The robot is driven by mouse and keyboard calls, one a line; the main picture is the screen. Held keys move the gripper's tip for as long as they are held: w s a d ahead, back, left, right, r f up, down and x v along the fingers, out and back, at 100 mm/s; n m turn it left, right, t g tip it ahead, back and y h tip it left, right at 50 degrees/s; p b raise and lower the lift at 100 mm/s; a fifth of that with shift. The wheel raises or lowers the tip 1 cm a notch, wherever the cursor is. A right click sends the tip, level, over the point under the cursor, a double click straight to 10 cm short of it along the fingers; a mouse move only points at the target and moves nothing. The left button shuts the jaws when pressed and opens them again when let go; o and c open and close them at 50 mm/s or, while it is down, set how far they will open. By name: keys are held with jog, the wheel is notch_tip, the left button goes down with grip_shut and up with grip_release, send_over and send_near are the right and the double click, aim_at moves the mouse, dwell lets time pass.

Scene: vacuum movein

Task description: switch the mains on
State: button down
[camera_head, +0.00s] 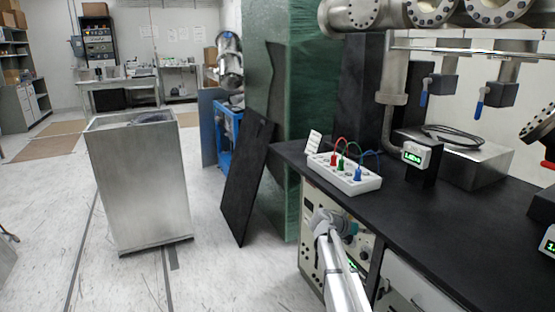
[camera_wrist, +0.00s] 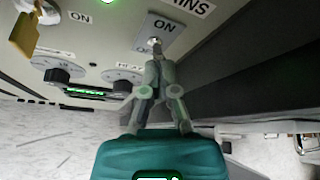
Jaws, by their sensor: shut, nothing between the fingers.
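The mains switch (camera_wrist: 154,41) is a small metal toggle on a grey plate with "ON" above and a partly hidden "OFF" below. A label ending in "INS" (camera_wrist: 196,6) is beside it. My gripper (camera_wrist: 157,58) is shut and empty, its fingertips right at the toggle in the wrist view. I cannot tell whether they touch, or which way the lever is thrown. In the head view my gripper (camera_head: 322,218) is in front of the cream control panel (camera_head: 308,238) under the black bench, and the arm hides part of the panel.
A brass padlock (camera_wrist: 24,36) hangs by another "ON" label on the panel. Two black knobs, the left one (camera_wrist: 57,75), and a green display are close by. The black bench top (camera_head: 400,212) overhangs the panel. A metal bin (camera_head: 142,185) stands left with open floor around it.

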jog(key=s+a+f+m+g+y+b, duration=0.1)
jog(key=s+a+f+m+y, duration=0.4)
jog(key=s+m, duration=0.4)
jog(key=s+a+f+m+g+y+b, duration=0.1)
jog(key=s+a+f+m+y, duration=0.3)
jog(key=s+a+m, duration=0.4)
jog(key=s+a+f+m+g+y+b, duration=0.1)
jog(key=s+a+f+m+y, duration=0.35)
jog(key=s+m, duration=0.45)
notch_tip(320, 180, up, 34)
jog(key=p, duration=3.4)
jog(key=shift+a, duration=0.35)
jog(key=shift+h, duration=0.25)
